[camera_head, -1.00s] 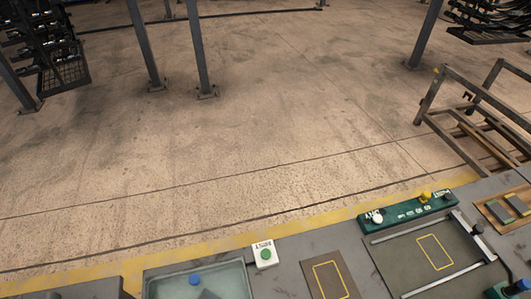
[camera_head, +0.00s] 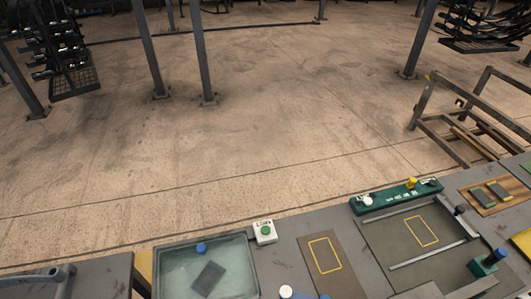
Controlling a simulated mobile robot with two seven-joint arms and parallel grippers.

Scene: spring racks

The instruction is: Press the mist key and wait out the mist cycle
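A small white box with a round green button (camera_head: 265,230) stands at the back edge of the bench, beside the right rim of a water tray. Its short label is too small to read surely, but it is the likeliest mist key. The button's top is uncovered and nothing touches it. I cannot tell whether it is pressed in. No mist shows in the view. Neither of my grippers can be made out in the picture.
The tray (camera_head: 254,266) holds a dark block (camera_head: 208,278) and a blue knob (camera_head: 201,248). Right of it lie a yellow-outlined plate (camera_head: 317,266) and a green strip (camera_head: 384,202) with white, yellow and black knobs. A metal frame (camera_head: 419,108) stands behind. Open floor lies beyond the bench.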

